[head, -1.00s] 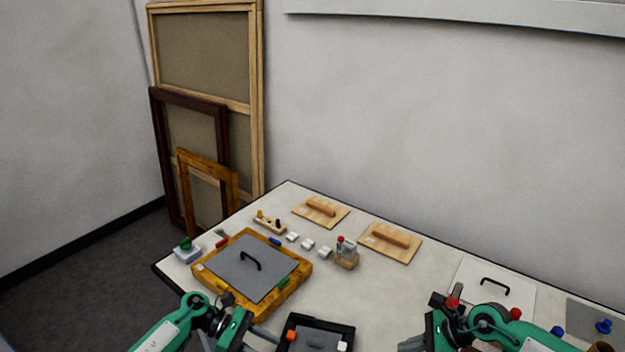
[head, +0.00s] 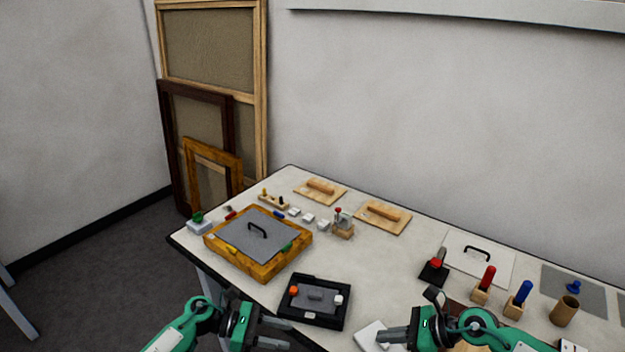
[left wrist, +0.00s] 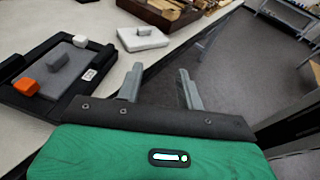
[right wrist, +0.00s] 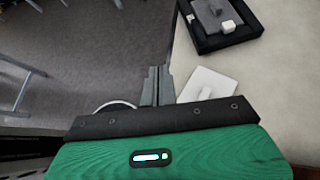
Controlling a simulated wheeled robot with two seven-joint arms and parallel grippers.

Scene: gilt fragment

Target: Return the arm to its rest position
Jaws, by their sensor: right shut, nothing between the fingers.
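My left gripper (head: 276,334) is at the table's front edge, below the black tray in the head view. In the left wrist view its two fingers (left wrist: 158,88) stand wide apart with nothing between them. My right gripper (head: 385,338) is further right, beside a white block with a handle (head: 370,336). In the right wrist view its fingers (right wrist: 158,84) are together and empty, at the table's edge next to that white block (right wrist: 207,88). Both grippers are clear of the objects as far as I can tell.
The black tray (head: 286,309) holds a grey pad with orange and white blocks. A wooden frame with a grey panel (head: 264,269) is at left. Red (head: 488,278) and blue (head: 524,292) handled tools stand at right. The table (head: 385,270) is bare in the middle.

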